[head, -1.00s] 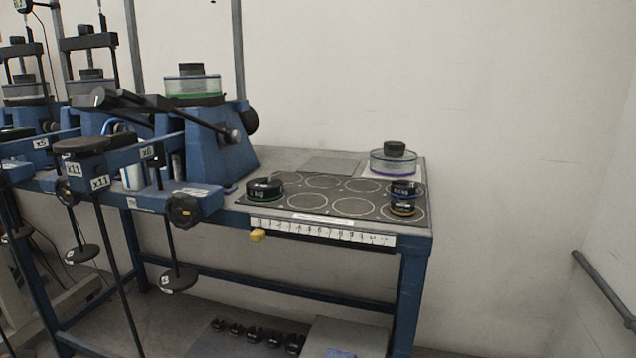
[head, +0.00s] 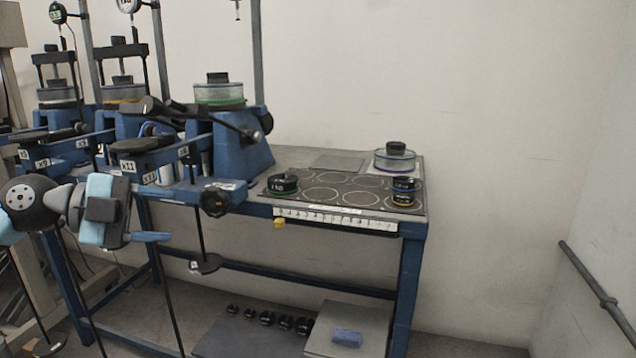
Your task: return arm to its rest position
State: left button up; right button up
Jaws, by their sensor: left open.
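My left gripper (head: 150,236) is at the left of the head view, in front of the blue lever frames. Its body is light blue and dark grey, with a finger pointing right. It is open, and I see nothing held in it. It appears apart from the nearest lever frame (head: 240,155), but the depth gap is hard to judge. The rest of my left arm is mostly out of the picture. My right gripper is not in view.
The blue bench (head: 408,270) carries a dark plate with ring marks (head: 335,190), several weights and a clear dish (head: 394,160). Hanging rods and a hanger disc (head: 206,264) are near my left gripper. A blue block (head: 347,338) lies low.

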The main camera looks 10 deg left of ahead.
pick_arm(q)
jog(key=s+d+f+n+t+y+p, duration=0.2)
jog(key=s+d+f+n+t+p, duration=0.25)
jog(key=s+d+f+n, duration=0.45)
jog(key=s+d+f+n+t+y+p, duration=0.2)
jog(key=s+d+f+n+t+p, duration=0.3)
jog(key=d+n, duration=0.75)
pick_arm(e)
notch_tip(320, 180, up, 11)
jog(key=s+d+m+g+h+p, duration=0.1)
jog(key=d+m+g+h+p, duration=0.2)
jog(key=p, duration=1.4)
pick_arm(q)
jog(key=s+a+r+g+y+p, duration=0.3)
jog(key=a+r+g+y+p, duration=0.2)
jog(key=p, duration=1.3)
jog(key=shift+a+r+g+y, duration=0.25)
jog(key=shift+a+g+y, duration=0.3)
jog(key=shift+a, duration=1.3)
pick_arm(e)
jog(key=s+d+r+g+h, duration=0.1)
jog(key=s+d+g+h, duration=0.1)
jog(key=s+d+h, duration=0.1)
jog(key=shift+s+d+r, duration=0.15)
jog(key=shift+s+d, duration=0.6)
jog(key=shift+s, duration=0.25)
